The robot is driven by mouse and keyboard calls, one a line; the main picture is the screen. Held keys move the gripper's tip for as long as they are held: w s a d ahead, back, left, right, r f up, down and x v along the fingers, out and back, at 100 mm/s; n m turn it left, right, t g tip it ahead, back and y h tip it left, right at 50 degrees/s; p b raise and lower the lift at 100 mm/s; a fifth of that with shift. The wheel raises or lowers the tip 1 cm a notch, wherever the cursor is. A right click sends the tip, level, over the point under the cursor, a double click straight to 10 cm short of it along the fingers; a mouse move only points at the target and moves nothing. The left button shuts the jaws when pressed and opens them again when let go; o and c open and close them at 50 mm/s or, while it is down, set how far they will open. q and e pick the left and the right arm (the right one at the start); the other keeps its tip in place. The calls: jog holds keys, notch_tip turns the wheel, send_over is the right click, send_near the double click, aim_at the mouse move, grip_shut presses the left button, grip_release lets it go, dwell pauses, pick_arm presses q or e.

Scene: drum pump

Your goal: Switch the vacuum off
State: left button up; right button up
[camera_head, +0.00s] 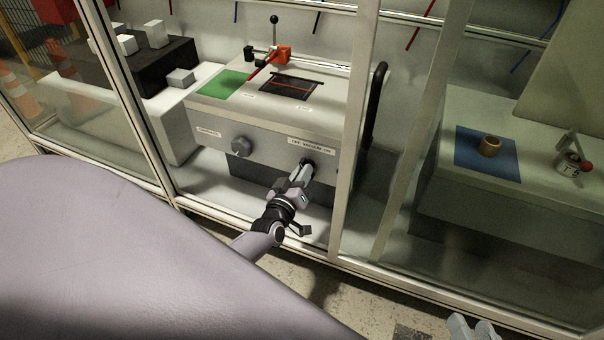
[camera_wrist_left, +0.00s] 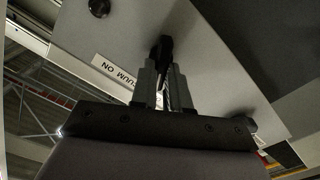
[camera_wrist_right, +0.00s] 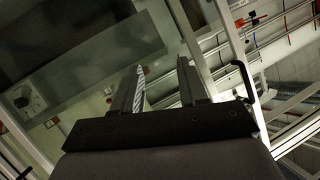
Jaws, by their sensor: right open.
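The vacuum switch (camera_head: 308,163) is a small black handle on the front face of the grey machine (camera_head: 275,138), under a white label (camera_head: 311,143) reading OFF, VACUUM, ON. My left gripper (camera_head: 303,174) reaches through the cabinet opening to it. In the left wrist view, the fingers (camera_wrist_left: 164,72) are close together on either side of the black handle (camera_wrist_left: 164,48) and appear shut on it. The fingers partly hide the handle, so its exact setting is hard to read. My right gripper (camera_wrist_right: 160,78) is open and empty; it shows at the bottom right of the head view (camera_head: 474,329).
A green pad (camera_head: 223,84), a dark window (camera_head: 291,87) and a red clamp (camera_head: 283,53) are on top. Cabinet posts (camera_head: 352,130) stand beside my left arm. A blue mat (camera_head: 487,160) with a tan ring lies right.

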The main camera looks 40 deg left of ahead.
pick_arm(q)
jog(key=o, duration=0.4)
pick_arm(e)
jog(key=shift+f, duration=0.1)
pick_arm(q)
jog(key=shift+s, duration=0.15)
jog(key=shift+p+v, duration=1.4)
jog(key=shift+v, duration=2.1)
pick_arm(e)
jog(key=shift+s+d+r+n+h, duration=0.15)
jog(key=shift+d+h, duration=0.25)
jog(key=shift+d, duration=0.2)
jog(key=shift+s+d+r+n+h, duration=0.1)
jog(key=shift+s+d+n+h, duration=0.05)
jog(key=shift+d+h, duration=0.35)
jog(key=shift+d, duration=0.1)
